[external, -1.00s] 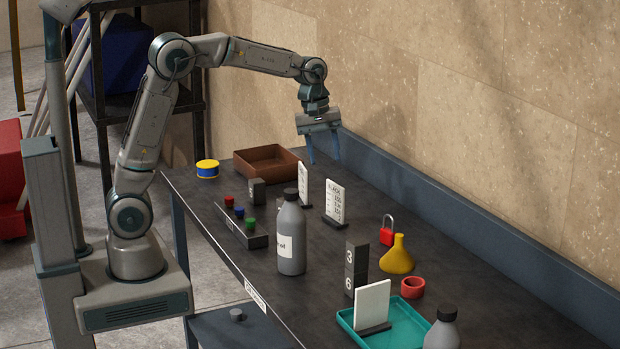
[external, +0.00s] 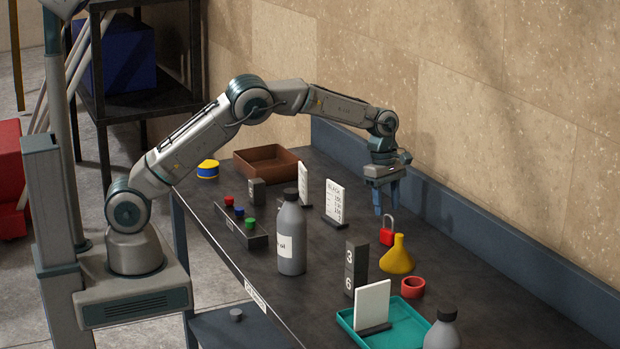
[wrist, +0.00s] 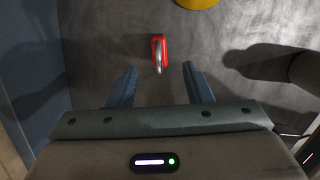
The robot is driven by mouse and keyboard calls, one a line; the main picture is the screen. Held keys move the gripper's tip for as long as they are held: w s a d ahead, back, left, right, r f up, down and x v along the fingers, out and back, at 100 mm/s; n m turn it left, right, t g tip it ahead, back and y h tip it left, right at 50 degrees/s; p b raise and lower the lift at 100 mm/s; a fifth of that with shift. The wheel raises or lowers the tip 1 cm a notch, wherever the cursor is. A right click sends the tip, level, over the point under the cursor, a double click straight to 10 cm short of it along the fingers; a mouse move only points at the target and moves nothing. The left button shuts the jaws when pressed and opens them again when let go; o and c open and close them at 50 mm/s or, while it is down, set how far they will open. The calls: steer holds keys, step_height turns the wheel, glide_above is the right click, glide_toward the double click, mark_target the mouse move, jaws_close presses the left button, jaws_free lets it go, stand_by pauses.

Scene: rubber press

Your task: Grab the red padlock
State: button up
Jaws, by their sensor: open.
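My gripper (external: 386,212) points down above the bench, at the padlock's shackle in the external view. I cannot tell whether a finger touches the padlock.
A sign card (external: 335,202) stands to the left. The blue back ledge (external: 455,219) runs behind. A grey bottle (external: 291,240) stands nearer the front edge.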

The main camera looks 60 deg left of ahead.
mark_target(388, 229)
steer(key=f, duration=0.3)
steer(key=f+p, duration=0.1)
steer(key=f, duration=0.1)
steer(key=d+f+p, duration=0.1)
steer(key=f, duration=0.2)
steer(key=shift+w+f, duration=0.15)
steer(key=shift+f, duration=0.2)
jaws_close()
